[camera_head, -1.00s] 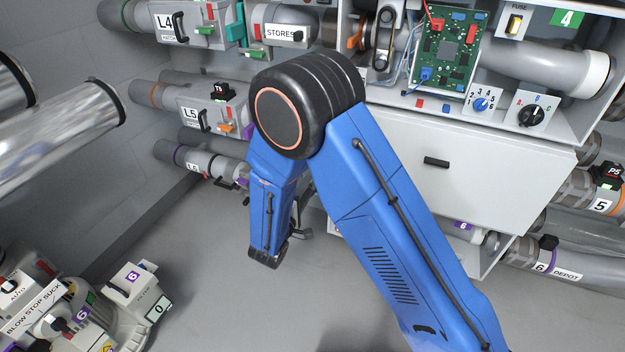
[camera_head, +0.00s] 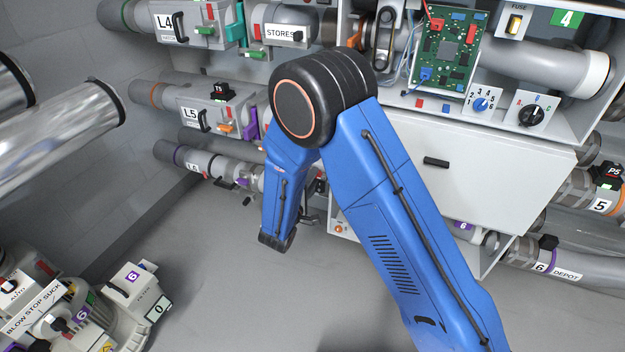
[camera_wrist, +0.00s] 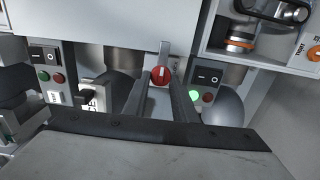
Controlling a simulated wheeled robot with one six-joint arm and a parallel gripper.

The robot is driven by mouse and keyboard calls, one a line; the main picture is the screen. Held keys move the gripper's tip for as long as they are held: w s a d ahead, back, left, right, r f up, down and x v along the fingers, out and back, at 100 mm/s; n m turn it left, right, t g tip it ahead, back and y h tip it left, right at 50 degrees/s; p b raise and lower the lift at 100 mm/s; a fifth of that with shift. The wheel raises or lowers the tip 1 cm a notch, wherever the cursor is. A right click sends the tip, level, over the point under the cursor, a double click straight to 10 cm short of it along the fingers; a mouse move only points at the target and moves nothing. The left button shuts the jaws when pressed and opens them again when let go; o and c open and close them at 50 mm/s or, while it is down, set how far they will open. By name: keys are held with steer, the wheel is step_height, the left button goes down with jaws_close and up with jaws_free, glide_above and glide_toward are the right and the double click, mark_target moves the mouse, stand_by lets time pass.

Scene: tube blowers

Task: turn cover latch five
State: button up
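In the wrist view a round red knob (camera_wrist: 160,76) with a white mark sits on a grey tab at the lower edge of a pale cover panel (camera_wrist: 95,22). I see no number on it, so I cannot tell whether it is latch five. My gripper (camera_wrist: 160,84) points at the knob. Its two dark fingers are apart, one on each side of the knob's line, with nothing held between them. Whether they touch the knob or stop short is unclear. In the head view the knob is not visible, and my arm hides most of the gripper.
Black rocker switches (camera_wrist: 208,77) and small red and green buttons flank the knob. In the head view, pipes marked L5 (camera_head: 190,113) and a white panel (camera_head: 480,180) flank my arm. The floor (camera_head: 225,290) below is clear.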

steer(key=shift+n, duration=0.3)
steer(key=n, duration=0.3)
steer(key=shift+f+n, duration=0.15)
steer(key=shift+n, duration=0.25)
steer(key=n, duration=0.4)
steer(key=shift+s+f, duration=0.1)
steer(key=n, duration=0.5)
steer(key=shift+d+f, duration=0.1)
steer(key=shift+d, duration=0.05)
steer(key=shift+d+n, duration=0.1)
steer(key=shift+n, duration=2.2)
steer(key=o, duration=1)
steer(key=v, duration=1.7)
steer(key=shift+s, duration=0.25)
